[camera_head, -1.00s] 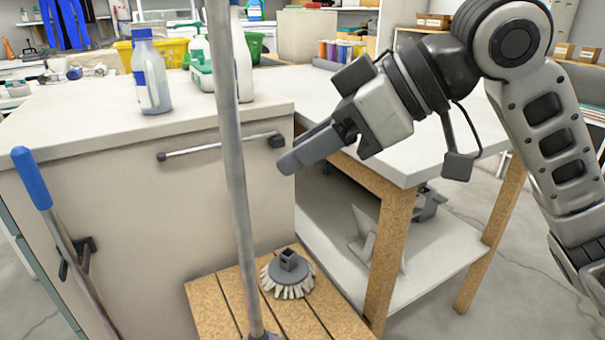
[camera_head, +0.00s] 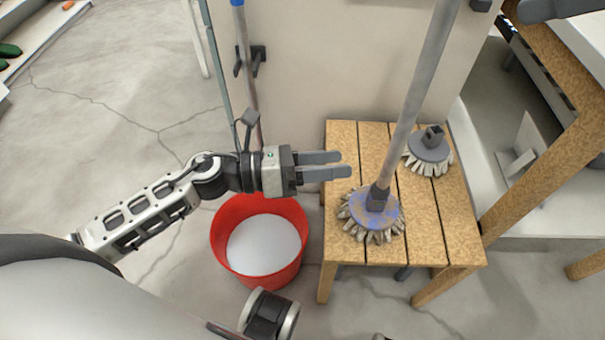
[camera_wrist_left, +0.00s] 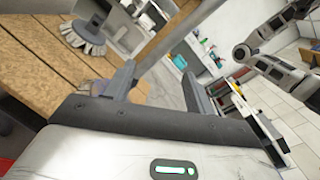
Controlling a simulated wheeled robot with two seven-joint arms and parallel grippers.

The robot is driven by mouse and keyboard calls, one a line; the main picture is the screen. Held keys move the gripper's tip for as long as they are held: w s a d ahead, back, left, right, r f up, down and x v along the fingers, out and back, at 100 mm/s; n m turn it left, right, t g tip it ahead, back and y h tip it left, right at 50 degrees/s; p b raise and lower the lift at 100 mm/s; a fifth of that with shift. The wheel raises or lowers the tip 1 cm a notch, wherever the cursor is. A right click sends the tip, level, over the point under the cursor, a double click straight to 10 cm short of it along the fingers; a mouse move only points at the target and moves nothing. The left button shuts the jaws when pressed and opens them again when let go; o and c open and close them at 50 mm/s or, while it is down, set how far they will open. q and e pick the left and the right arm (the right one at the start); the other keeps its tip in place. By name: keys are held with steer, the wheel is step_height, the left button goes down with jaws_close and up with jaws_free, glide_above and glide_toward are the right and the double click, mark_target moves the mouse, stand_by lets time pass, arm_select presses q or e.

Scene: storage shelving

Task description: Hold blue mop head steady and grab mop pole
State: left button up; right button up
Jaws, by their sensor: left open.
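The blue mop head (camera_head: 372,212), with grey bristles, sits on the wooden stool. The grey mop pole (camera_head: 412,100) rises from its socket, leaning right toward the top edge. My left gripper (camera_head: 346,164) is open and empty, left of the pole and just above and left of the blue head, apart from the pole. In the left wrist view its two fingers (camera_wrist_left: 158,88) are spread, with the pole (camera_wrist_left: 180,30) beyond them. Only dark finger parts of my right gripper (camera_head: 558,10) show at the top right; its opening is unclear.
A grey mop head (camera_head: 430,150) sits on the stool (camera_head: 345,250), behind and right of the blue one. A red bucket (camera_head: 225,245) stands on the floor left of the stool. A blue-topped pole (camera_head: 245,60) hangs by the cabinet (camera_head: 330,70). A table leg (camera_head: 530,180) stands right.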

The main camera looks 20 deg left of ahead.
mark_target(369, 197)
arm_select(q)
steer(key=a+f+m+g+y, duration=0.3)
steer(key=a+f+m+g, duration=0.15)
steer(key=f+m, duration=0.35)
steer(key=shift+m, duration=0.3)
steer(key=x, duration=0.5)
steer(key=r+x, duration=0.1)
steer(key=x, duration=0.9)
steer(key=shift+w+d+r, duration=0.15)
steer(key=shift+w+d, duration=0.25)
steer(key=shift+d, duration=0.05)
